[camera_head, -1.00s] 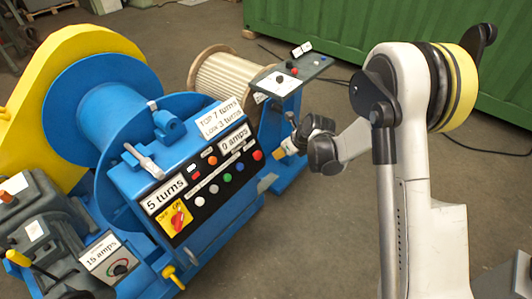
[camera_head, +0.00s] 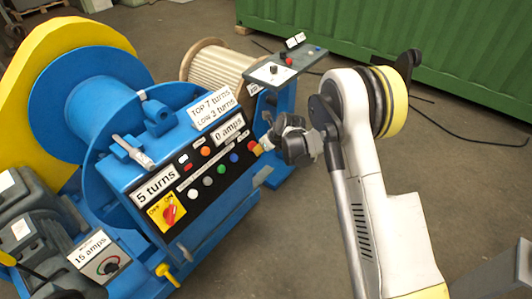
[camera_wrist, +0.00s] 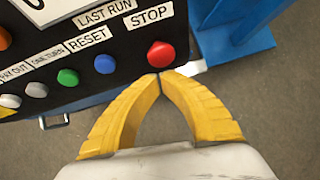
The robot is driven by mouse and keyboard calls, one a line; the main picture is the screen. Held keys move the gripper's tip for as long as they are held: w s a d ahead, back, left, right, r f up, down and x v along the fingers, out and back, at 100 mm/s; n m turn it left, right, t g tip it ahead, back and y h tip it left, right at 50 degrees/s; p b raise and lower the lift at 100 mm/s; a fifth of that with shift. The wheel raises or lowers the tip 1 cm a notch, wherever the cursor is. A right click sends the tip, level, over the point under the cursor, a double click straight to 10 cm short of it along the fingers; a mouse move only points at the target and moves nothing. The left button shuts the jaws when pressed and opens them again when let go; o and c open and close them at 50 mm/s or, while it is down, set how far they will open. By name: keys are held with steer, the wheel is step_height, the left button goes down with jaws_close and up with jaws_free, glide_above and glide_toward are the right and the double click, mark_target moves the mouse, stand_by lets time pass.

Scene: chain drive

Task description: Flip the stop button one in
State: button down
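The red stop button (camera_wrist: 161,54) sits under the STOP label (camera_wrist: 151,14) at the right end of the black control panel (camera_wrist: 120,40). My gripper's yellow fingertips (camera_wrist: 160,75) meet just below the button in the wrist view, and nothing is between them. They overlap the button's lower edge or lie very close to it; I cannot tell whether they touch.
Blue (camera_wrist: 105,63) and green (camera_wrist: 68,77) buttons lie left of the stop button. A blue stand (camera_head: 281,105) with a grey control top (camera_head: 290,64) is right of the panel, close to my arm. Open floor lies in front.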

steer(key=shift+w+a+f, duration=0.35)
steer(key=shift+w+a, duration=0.25)
